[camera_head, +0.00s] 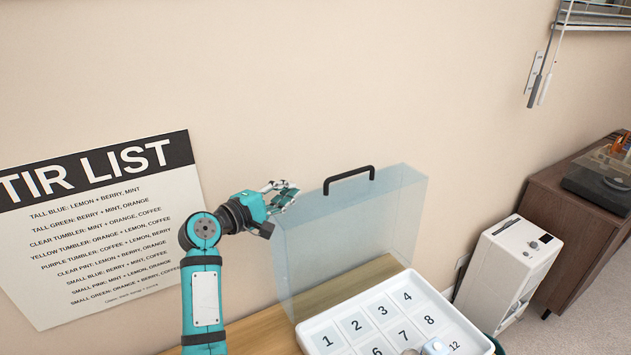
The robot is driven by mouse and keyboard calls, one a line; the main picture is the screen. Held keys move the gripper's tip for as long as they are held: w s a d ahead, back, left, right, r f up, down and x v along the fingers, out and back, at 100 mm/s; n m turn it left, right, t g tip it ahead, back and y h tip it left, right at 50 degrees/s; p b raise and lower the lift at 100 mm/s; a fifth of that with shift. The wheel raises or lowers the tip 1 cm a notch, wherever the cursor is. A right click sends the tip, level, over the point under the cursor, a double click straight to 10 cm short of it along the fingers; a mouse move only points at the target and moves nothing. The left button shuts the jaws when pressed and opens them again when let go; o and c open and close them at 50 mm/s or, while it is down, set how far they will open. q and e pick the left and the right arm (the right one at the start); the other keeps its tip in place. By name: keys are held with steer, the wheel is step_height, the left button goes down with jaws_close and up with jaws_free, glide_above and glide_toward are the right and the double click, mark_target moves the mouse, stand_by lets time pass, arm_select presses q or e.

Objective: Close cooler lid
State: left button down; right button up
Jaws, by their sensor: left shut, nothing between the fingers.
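The cooler is a white tray-like box (317,337) with numbered cells, at the bottom right of the middle in the head view. Its clear bluish lid (350,235) stands upright at the back, open, with a black handle (349,178) on its top edge. My left gripper (291,190) is shut and empty at the lid's upper left corner, left of the handle. I cannot tell whether it touches the lid. My right gripper is not in view.
The cooler stands on a wooden top (253,333) against a beige wall. A stir list poster (100,225) hangs on the left. A white appliance (505,270) and a brown cabinet (578,215) stand on the right. A small pale object (435,346) sits near cell 12.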

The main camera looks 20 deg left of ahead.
mark_target(317, 190)
arm_select(q)
steer(key=shift+w+f, duration=0.2)
steer(key=shift+w, duration=0.45)
steer(key=p+x, duration=0.3)
steer(key=x, duration=0.6)
steer(key=shift+s+d, duration=0.1)
steer(key=shift+d, duration=0.05)
steer(key=shift+d, duration=0.1)
